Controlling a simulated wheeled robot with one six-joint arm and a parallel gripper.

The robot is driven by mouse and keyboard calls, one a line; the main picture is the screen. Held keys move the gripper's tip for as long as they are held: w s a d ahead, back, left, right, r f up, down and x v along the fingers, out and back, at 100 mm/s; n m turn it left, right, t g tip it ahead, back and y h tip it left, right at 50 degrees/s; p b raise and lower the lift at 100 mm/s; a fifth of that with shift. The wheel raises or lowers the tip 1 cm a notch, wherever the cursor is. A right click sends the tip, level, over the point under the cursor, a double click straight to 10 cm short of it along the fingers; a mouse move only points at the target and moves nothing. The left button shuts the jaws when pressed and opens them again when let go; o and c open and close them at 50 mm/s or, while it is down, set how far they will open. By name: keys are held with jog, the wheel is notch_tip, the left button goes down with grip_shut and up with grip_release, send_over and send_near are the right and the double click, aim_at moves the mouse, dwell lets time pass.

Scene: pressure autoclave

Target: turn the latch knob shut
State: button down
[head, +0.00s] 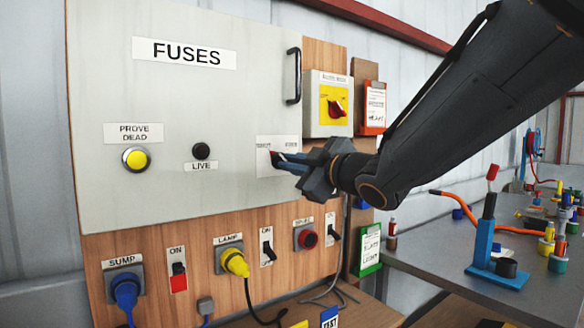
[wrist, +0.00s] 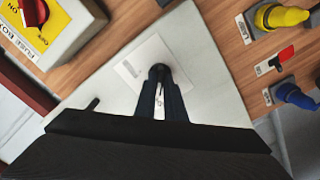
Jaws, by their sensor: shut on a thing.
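The grey panel door marked FUSES (head: 225,100) lies flat against the wooden board. Near its right edge is a white label plate (head: 264,142), its writing partly covered. The small dark latch knob (wrist: 158,71) stands on this plate in the wrist view. My gripper (head: 284,162) reaches in from the right, and its blue-grey fingers are shut on the knob. In the wrist view both fingers (wrist: 161,90) lie along either side of the knob. The fingers hide most of the knob in the head view, so its exact angle cannot be told.
A black door handle (head: 293,76) sits above my gripper. A yellow isolator with a red knob (head: 337,107) is to the right. Below are the yellow lamp plug (head: 236,263), blue sump plug (head: 126,292) and several switches. A grey bench (head: 440,250) with tools stands at the right.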

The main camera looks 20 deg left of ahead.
dwell(0.3)
jog(key=c, duration=1.8)
grip_release()
jog(key=shift+c, duration=0.2)
jog(key=b+v, duration=0.1)
jog(key=v, duration=0.7)
